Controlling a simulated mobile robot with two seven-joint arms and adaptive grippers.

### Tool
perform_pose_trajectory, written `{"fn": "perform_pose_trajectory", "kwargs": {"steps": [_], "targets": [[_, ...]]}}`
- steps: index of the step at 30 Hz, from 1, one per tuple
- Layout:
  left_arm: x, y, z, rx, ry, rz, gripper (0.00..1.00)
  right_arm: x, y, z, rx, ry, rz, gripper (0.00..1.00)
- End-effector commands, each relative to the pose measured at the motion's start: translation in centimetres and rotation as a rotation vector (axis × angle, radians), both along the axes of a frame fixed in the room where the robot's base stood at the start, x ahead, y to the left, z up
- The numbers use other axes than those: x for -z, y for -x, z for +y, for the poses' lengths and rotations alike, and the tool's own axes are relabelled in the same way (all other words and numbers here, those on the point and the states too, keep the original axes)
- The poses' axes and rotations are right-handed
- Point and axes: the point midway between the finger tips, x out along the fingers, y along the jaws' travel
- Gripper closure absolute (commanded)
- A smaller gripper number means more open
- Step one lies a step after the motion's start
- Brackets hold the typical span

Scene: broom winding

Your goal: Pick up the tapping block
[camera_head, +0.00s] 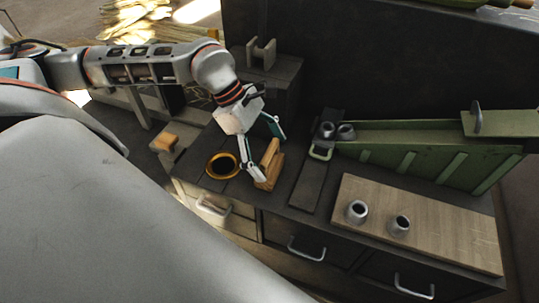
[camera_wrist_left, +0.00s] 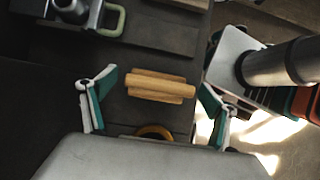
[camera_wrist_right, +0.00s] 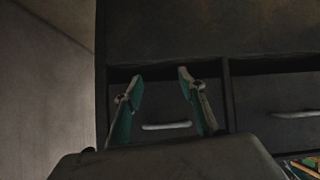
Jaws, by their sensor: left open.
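The tapping block (camera_head: 268,166) is a light wooden piece with a raised handle, standing on the dark bench top. It also shows in the left wrist view (camera_wrist_left: 160,86), lying across the space between the fingers. My left gripper (camera_head: 264,157) is open above and around the block, with one finger on each side; in the left wrist view (camera_wrist_left: 153,100) gaps show between the block and both fingers. My right gripper (camera_wrist_right: 158,85) is open and empty, facing the dark drawer fronts, away from the block.
A brass ring (camera_head: 222,166) lies just left of the block. A dark flat plate (camera_head: 308,186) lies to its right. Beyond are a green trough (camera_head: 420,150) and a wooden board (camera_head: 440,232) with two metal cups (camera_head: 357,211). A drawer handle (camera_wrist_right: 166,126) is before my right gripper.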

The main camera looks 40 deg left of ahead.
Motion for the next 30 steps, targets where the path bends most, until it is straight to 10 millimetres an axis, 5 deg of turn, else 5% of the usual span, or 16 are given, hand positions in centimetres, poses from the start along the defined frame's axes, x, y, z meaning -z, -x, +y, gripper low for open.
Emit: {"fn": "perform_pose_trajectory", "kwargs": {"steps": [2, 9, 20, 30], "targets": [[0.0, 0.0, 0.0, 0.0, 0.0, 0.0, 0.18, 0.0, 0.0, 0.0, 0.0, 0.0, 0.0, 0.6], [-0.1, 0.0, 0.0, 0.0, 0.001, -0.002, 0.77, 0.0, 0.0, 0.0, 0.0, 0.0, 0.0, 0.6], [-0.7, -0.1, 0.0, 0.001, 0.001, -0.003, 0.77, -0.1, -0.1, 0.0, 0.001, 0.0, -0.002, 0.6], [-6.3, -0.1, 0.0, 0.0, 0.001, -0.008, 0.77, -0.5, -0.2, 0.0, 0.0, -0.001, -0.005, 0.6]]}}
